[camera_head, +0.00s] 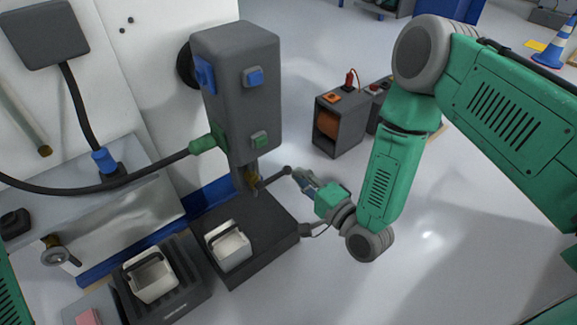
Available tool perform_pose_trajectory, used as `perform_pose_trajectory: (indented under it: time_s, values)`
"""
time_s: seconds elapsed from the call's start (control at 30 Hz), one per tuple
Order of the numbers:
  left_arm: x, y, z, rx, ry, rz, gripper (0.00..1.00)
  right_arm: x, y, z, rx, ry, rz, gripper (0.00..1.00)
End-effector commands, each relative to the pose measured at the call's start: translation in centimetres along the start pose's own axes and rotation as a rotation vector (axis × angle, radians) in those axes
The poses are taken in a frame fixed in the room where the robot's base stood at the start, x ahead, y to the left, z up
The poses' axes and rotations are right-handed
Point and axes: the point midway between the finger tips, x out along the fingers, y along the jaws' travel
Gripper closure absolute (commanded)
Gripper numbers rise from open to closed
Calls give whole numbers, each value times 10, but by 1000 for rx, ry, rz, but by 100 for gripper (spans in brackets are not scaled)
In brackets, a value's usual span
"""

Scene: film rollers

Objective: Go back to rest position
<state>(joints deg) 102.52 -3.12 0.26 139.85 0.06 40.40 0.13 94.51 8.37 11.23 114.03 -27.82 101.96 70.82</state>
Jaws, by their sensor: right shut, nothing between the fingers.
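My right arm comes in from the right, green with grey joints. Its gripper (304,181) is shut and empty, beside the drill-press-like grey machine (240,90) and above the right edge of its dark base. My left gripper is not in view; only a bit of green arm shows at the lower left edge.
Two pale square containers with dark handles stand on the dark bases: one (228,250) below the machine, another (150,280) to its left. A grey box with an orange roller (328,126) stands on the floor behind. Floor at lower right looks clear.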

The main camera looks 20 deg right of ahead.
Motion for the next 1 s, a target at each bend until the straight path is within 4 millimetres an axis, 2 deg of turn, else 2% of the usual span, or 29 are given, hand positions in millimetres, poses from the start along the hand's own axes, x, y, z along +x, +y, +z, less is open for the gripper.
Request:
perform_pose_trajectory:
  time_s: [0.77, 0.87, 0.97, 1.0]
  values:
    - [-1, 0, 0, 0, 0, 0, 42, -2, 2, 3, -20, -4, 22, 100]
    - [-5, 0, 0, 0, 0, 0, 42, -14, 18, 10, -128, -28, 146, 100]
    - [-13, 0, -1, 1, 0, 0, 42, -48, 49, 19, -346, -108, 393, 100]
    - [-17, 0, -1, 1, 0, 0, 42, -69, 62, 21, -451, -163, 513, 100]
